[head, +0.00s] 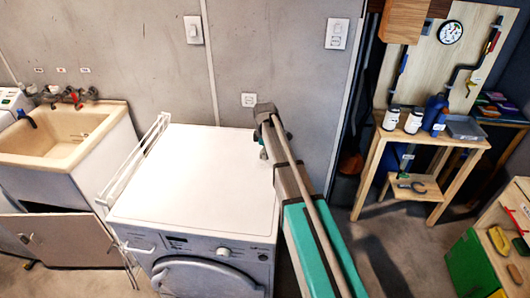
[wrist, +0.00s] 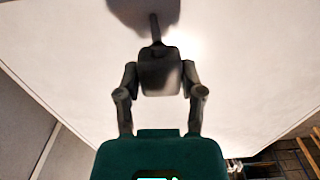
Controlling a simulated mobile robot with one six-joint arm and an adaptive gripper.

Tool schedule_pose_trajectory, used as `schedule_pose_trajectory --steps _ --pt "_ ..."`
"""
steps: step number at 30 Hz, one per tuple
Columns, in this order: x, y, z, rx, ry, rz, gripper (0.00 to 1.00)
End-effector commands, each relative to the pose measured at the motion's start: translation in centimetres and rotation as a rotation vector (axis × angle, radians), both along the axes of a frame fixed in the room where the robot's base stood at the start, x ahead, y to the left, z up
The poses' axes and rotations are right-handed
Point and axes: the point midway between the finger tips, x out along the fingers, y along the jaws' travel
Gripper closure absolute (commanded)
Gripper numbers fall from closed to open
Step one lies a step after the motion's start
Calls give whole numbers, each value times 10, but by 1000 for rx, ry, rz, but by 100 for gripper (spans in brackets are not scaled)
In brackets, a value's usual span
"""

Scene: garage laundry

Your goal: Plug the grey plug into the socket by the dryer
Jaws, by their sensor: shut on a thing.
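The grey plug (wrist: 160,72) is a dark block between the two fingers of my gripper (wrist: 160,80) in the wrist view. A thin dark stem runs from its far end toward a dark shadow. My gripper is shut on it. In the head view my gripper (head: 263,150) is over the right rear of the white dryer (head: 190,180), mostly hidden by my arm; the plug cannot be made out there. A small white socket (head: 249,100) is on the grey wall just behind the dryer, left of my arm. The plug is apart from it.
Two wall plates, one upper left (head: 193,30) and one upper right (head: 337,34), are higher on the wall. A white rack (head: 135,160) stands left of the dryer, beside a sink (head: 65,135). A wooden workbench (head: 430,140) is at the right. The dryer top is clear.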

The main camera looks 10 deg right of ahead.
Motion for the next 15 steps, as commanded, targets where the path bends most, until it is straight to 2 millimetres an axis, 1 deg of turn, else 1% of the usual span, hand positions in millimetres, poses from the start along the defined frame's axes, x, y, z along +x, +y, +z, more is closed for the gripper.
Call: schedule_pose_trajectory --steps 1,13,15 --pt "-8 0 12 0 0 0 92" --pt "-46 2 58 0 0 0 92" --pt "-66 3 63 0 0 0 92"
